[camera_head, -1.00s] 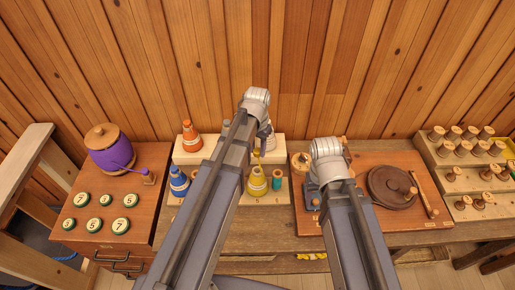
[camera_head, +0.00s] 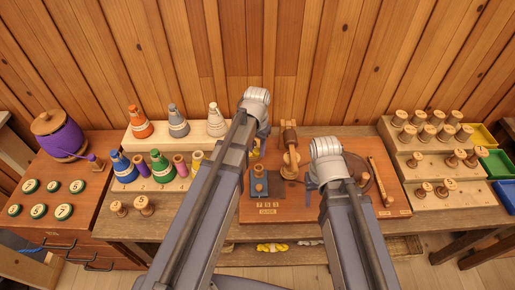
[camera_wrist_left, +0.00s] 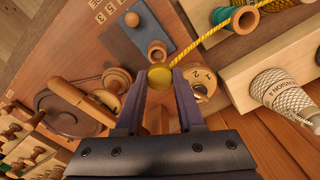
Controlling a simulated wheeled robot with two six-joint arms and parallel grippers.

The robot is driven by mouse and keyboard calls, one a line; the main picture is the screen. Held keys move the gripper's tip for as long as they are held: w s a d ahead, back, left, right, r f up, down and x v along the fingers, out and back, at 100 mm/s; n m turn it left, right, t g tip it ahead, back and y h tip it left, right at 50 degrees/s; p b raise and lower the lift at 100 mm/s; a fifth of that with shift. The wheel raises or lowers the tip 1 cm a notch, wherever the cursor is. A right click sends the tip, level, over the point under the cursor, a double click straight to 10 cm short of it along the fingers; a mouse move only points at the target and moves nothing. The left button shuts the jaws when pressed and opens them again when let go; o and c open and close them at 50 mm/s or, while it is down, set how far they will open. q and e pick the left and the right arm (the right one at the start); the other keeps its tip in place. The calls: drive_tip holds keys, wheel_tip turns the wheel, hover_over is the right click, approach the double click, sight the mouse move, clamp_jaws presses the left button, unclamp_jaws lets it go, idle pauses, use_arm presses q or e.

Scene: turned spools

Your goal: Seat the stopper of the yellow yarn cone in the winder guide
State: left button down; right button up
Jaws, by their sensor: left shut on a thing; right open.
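My left gripper (camera_wrist_left: 159,84) is shut on the round yellow stopper (camera_wrist_left: 160,76), with yellow yarn (camera_wrist_left: 215,39) running from it to the upper right. In the head view my left gripper (camera_head: 257,140) hangs over the wooden board. The winder guide (camera_head: 260,185) is a blue-grey plate with a wooden post, just below the gripper in the picture. In the left wrist view the guide plate (camera_wrist_left: 143,28) lies beyond the stopper, which looks apart from it. The yellow cone (camera_head: 197,160) is partly hidden behind my left arm. My right gripper (camera_head: 314,184) is open and empty near the round wooden disc.
A wooden post assembly (camera_head: 290,158) stands right of the guide. Other cones, including a green one (camera_head: 160,167), sit on the stepped rack at left. A purple pot (camera_head: 60,137) stands further left. Stepped racks of wooden spools (camera_head: 408,132) and coloured trays are at right.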

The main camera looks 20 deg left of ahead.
use_arm(q)
drive_tip(key=shift+d+f, duration=0.1)
drive_tip(key=shift+d, duration=0.3)
drive_tip(key=shift+a+f, duration=0.15)
drive_tip(key=shift+f+b, duration=0.85)
drive_tip(key=shift+b, duration=0.15)
wheel_tip(320, 180, down, 3)
drive_tip(key=b, duration=0.3)
drive_tip(key=shift+f, duration=0.2)
use_arm(e)
drive_tip(key=f, duration=0.5)
drive_tip(key=shift+d+f, duration=0.3)
use_arm(q)
drive_tip(key=shift+f+b, duration=0.15)
drive_tip(key=shift+b, duration=0.2)
use_arm(e)
drive_tip(key=shift+f, duration=0.15)
use_arm(q)
drive_tip(key=shift+f+b, duration=1)
drive_tip(key=shift+c, duration=2.2)
unclamp_jaws()
use_arm(e)
drive_tip(key=shift+f, duration=0.95)
use_arm(q)
drive_tip(key=shift+o, duration=0.4)
drive_tip(key=o, duration=0.3)
